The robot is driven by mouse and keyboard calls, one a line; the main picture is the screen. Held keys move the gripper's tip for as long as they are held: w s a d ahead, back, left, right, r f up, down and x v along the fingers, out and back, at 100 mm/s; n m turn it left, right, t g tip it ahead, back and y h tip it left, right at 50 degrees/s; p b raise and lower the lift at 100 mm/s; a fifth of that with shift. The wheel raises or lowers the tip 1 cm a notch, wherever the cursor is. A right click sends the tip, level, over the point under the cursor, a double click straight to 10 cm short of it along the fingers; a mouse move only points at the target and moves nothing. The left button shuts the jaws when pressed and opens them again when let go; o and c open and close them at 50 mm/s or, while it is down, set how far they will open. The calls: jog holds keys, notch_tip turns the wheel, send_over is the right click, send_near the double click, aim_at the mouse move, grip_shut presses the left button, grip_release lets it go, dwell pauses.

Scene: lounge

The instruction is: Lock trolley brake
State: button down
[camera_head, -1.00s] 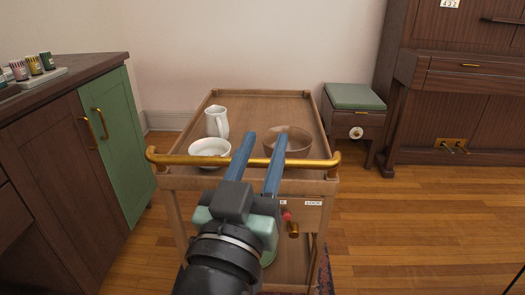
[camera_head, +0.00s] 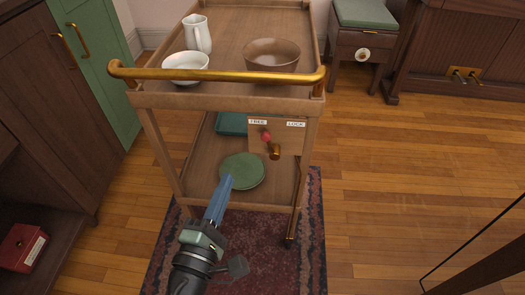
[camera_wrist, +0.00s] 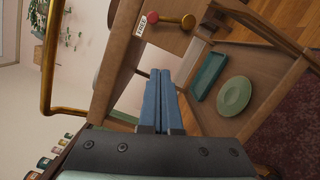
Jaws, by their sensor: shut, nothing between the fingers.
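The wooden trolley (camera_head: 222,100) has a brass push bar (camera_head: 215,74) across its near end. Below its top, a panel (camera_head: 288,138) carries a "FREE" label (camera_head: 257,121) on the left and a "LOCK" label (camera_head: 296,124) on the right. The brake lever has a red ball (camera_head: 266,136), nearer the "FREE" label, and a brass knob (camera_head: 274,152). In the wrist view the red ball (camera_wrist: 152,17) is beside the "FREE" label. My gripper (camera_head: 226,180) is shut and empty, left of and below the lever, apart from it. Its blue fingers also show in the wrist view (camera_wrist: 160,74).
A white jug (camera_head: 197,34), a white bowl (camera_head: 185,67) and a brown bowl (camera_head: 271,55) stand on top. Green plates (camera_head: 242,171) and a teal tray (camera_head: 231,123) are on the lower shelf. A cabinet (camera_head: 55,110) stands left.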

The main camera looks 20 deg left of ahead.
aim_at(268, 141)
jog(key=w+d+r, duration=0.1)
jog(key=w+d, duration=0.1)
jog(key=w, duration=0.6)
jog(key=shift+w+d+r, duration=0.3)
jog(key=shift+d+r, duration=0.1)
jog(key=shift+w+d+r+m+p, duration=0.1)
jog(key=shift+d+r+m+p, duration=0.15)
jog(key=shift+m+p, duration=0.45)
jog(key=m+p, duration=0.1)
jog(key=d+r+m+p, duration=0.1)
jog(key=m, duration=0.1)
jog(key=shift+w+d+r+m+g, duration=0.1)
jog(key=shift+w+d+m+g, duration=0.05)
jog(key=shift+m+g, duration=0.15)
jog(key=m+p, duration=0.1)
jog(key=d+m+p, duration=0.1)
jog(key=m, duration=0.1)
jog(key=shift+w+r+g+p, duration=0.15)
jog(key=shift+w+g+p, duration=0.05)
jog(key=shift+g+p, duration=0.1)
jog(key=shift+w+d+m+p, duration=0.1)
jog(key=shift+d+m+p, duration=0.35)
jog(key=shift+m+p, duration=0.3)
